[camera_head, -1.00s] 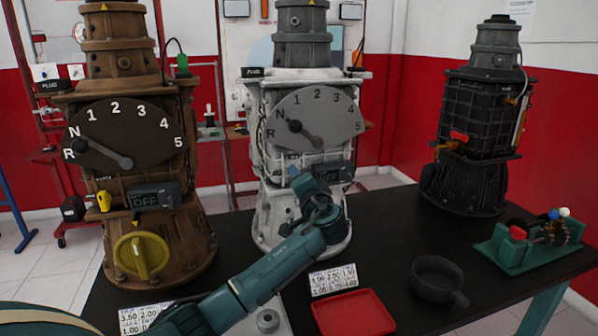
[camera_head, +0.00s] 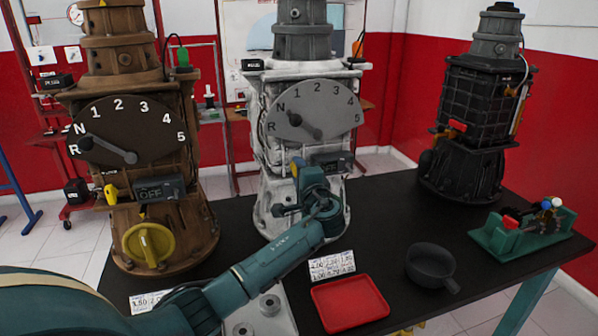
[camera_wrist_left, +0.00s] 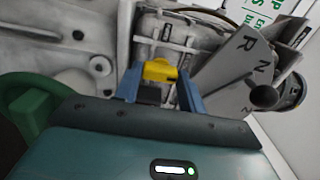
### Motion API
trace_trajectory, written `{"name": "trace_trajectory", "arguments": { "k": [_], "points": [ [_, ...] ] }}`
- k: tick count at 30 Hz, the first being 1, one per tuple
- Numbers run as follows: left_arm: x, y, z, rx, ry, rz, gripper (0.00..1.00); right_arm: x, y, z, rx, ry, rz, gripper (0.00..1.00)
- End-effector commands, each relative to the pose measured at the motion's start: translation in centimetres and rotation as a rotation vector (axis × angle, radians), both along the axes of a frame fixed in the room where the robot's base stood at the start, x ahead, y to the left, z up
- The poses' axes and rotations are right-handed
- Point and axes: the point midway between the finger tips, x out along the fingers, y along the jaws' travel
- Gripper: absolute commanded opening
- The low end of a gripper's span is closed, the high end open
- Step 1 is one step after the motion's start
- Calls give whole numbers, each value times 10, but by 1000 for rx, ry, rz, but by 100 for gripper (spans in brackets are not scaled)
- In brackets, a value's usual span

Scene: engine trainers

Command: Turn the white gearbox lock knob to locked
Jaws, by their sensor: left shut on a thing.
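The white gearbox (camera_head: 265,190) stands in the middle of the black table, with a grey gear dial (camera_head: 330,105) on its front. My left gripper (camera_head: 298,166) is at the gearbox's front, below the dial and left of a dark display (camera_head: 332,162). In the left wrist view, its two blue fingers (camera_wrist_left: 161,84) are shut on a small yellow lock knob (camera_wrist_left: 160,69) at the gearbox wall. In the head view my gripper mostly hides this knob, and I cannot tell its turn angle. My right gripper is not in view.
A brown gearbox (camera_head: 195,225) stands close at the left, with its own small yellow knob (camera_head: 110,194) and large yellow knob (camera_head: 148,244). A red tray (camera_head: 349,304), black pan (camera_head: 433,264) and green fixture (camera_head: 520,237) lie right. A black gearbox (camera_head: 475,120) stands behind.

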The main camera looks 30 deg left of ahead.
Motion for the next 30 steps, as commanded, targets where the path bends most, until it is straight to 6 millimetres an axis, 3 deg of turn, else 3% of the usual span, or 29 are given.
{"name": "trace_trajectory", "arguments": {
  "k": [8, 9, 16, 25, 30],
  "points": [
    [0, 0, -1, 5, 5, -1, 17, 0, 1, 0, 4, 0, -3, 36],
    [0, 0, -1, 5, 5, -1, 42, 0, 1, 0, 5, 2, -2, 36],
    [0, 0, 0, 3, 3, 0, 60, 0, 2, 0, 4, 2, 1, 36],
    [-1, -2, -1, 1, 2, -1, 62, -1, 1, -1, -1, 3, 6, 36],
    [-14, -18, -2, 0, 1, -4, 62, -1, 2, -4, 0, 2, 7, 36]
  ]
}}
